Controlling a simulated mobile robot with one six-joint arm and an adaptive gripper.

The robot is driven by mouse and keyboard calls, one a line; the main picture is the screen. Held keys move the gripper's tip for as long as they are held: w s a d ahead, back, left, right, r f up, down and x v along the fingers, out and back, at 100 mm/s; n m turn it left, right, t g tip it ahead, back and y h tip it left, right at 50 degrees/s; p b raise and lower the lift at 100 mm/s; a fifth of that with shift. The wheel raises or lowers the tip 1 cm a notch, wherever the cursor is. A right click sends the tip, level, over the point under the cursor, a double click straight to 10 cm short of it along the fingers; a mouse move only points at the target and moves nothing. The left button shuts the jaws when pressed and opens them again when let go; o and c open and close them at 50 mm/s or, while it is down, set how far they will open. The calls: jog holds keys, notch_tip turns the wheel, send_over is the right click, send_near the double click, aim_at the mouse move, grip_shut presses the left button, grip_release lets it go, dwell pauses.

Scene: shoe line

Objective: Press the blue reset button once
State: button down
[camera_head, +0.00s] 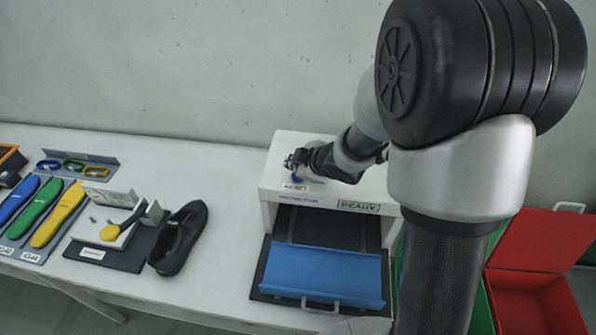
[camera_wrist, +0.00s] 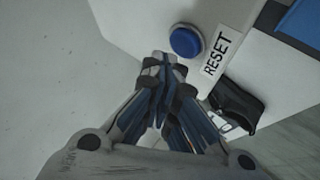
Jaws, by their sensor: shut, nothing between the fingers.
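The blue reset button (camera_wrist: 186,41) is a round domed cap on top of a white machine (camera_wrist: 120,15), beside a white RESET label (camera_wrist: 216,55). In the head view the machine (camera_head: 270,190) stands at the middle of the table, and the button is mostly hidden by my gripper (camera_head: 292,163). In the wrist view my gripper (camera_wrist: 163,62) is shut and empty. Its fingertips are beside the button in the picture, just below and left of it. I cannot tell how high they are above the machine top.
The machine's front has a READY sign (camera_head: 358,206) and a blue tray (camera_head: 322,275). A black shoe (camera_head: 180,238) lies on the white table (camera_head: 215,285), left of it. Coloured insoles (camera_head: 34,213) are far left. A red bin (camera_head: 535,290) stands at the right.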

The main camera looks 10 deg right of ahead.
notch_tip(320, 180, up, 5)
jog(key=p, duration=0.5)
dwell(0.4)
dwell(0.5)
